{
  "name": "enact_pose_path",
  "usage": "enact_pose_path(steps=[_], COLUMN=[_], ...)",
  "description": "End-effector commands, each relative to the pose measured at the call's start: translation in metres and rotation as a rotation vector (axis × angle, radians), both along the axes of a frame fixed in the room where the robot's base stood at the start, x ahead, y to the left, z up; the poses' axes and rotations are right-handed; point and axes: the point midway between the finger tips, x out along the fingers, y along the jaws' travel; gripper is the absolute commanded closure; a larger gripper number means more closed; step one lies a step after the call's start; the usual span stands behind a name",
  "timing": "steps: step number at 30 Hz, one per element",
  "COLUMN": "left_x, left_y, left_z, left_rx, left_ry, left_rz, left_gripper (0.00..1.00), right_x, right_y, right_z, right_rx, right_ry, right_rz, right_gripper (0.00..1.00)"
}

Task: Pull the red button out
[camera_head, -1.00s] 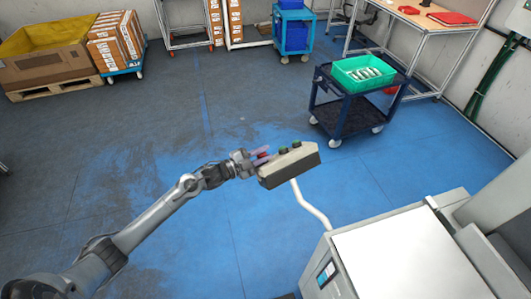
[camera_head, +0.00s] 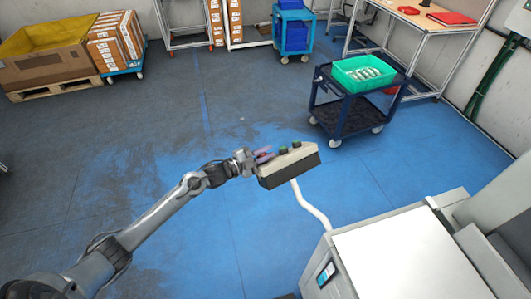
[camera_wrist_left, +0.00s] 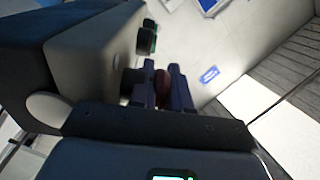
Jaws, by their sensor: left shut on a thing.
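The control box (camera_head: 288,166) is a beige and dark box on a white curved arm, in the middle of the head view. Two green buttons (camera_head: 290,147) stand on its top. My left gripper (camera_head: 263,155) is at the box's left end. In the left wrist view the left gripper (camera_wrist_left: 162,90) has its dark fingers on either side of the red button (camera_wrist_left: 162,84) and is shut on it. The box face (camera_wrist_left: 95,50) is beside the fingers at left. In the head view the red button is mostly hidden by the fingers. My right gripper is not in view.
A white-topped machine (camera_head: 405,255) stands at the lower right, below the box. A dark blue cart (camera_head: 345,112) with a green bin (camera_head: 362,72) stands behind at right. The blue floor left of the box is clear.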

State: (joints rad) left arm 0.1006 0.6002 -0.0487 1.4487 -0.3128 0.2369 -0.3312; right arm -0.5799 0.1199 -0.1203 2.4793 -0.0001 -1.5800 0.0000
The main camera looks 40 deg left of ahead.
Motion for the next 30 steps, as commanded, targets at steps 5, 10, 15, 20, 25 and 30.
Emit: enact_pose_path(steps=[5,10,15,20,25,30], left_x=[0.003,0.003,0.003,0.003,0.002,-0.009], left_y=[0.007,0.008,0.008,0.008,0.008,0.012], left_z=[0.011,0.012,0.012,0.011,0.011,0.010], left_rx=[0.001,0.000,0.001,0.001,0.001,0.001], left_ry=[-0.004,-0.008,-0.007,-0.006,-0.004,-0.002], left_rz=[0.002,0.002,0.002,0.003,0.003,0.004], left_gripper=[1.00,0.80,0.78,0.78,0.78,0.78], right_x=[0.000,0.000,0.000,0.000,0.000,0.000], right_y=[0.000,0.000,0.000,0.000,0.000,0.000], right_z=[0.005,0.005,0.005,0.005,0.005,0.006], right_rx=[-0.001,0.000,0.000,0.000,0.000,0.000], right_ry=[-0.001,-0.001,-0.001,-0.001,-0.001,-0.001], right_rz=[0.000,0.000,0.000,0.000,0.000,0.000], right_gripper=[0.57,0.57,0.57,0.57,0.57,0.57])
